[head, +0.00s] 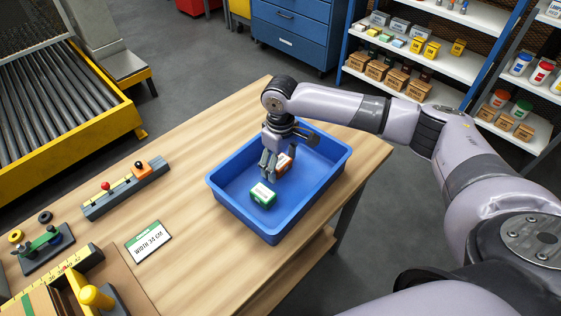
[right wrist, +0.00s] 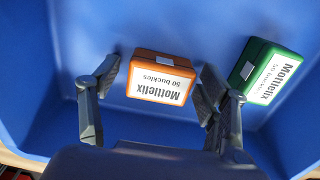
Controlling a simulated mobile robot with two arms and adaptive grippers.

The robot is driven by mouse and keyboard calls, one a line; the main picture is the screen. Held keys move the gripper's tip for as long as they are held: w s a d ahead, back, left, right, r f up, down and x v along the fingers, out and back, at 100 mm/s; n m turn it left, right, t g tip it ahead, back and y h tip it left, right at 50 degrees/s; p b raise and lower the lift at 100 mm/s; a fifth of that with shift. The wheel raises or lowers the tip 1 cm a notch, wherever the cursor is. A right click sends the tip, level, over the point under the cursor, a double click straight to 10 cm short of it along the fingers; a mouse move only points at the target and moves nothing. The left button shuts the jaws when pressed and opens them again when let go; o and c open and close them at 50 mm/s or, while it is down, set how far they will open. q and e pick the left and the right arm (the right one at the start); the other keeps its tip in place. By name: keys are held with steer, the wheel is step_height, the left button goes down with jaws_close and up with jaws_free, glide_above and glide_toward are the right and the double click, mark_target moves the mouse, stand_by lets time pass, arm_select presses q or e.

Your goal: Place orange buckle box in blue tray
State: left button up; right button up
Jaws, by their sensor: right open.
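The orange buckle box (right wrist: 160,78) lies on the floor of the blue tray (head: 227,198), label up, in the right wrist view. In the head view the orange box (head: 284,163) is partly hidden behind my right gripper (head: 270,172). The right gripper (right wrist: 158,90) is open, inside the tray, with one finger on each side of the orange box; I cannot tell if either touches it. A green buckle box (head: 263,194) sits in the tray beside it, and also shows in the right wrist view (right wrist: 265,72). My left gripper is not in view.
The tray stands on a wooden table (head: 200,262). A white width card (head: 148,241), a grey fixture with a red knob (head: 125,190) and a yellow measuring jig (head: 75,275) lie to the left. Shelves (head: 425,60) with small goods stand behind.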

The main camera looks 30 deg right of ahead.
mark_target(280, 162)
step_height(280, 162, up, 12)
steer(key=shift+r+b, duration=0.15)
steer(key=shift+b, duration=0.25)
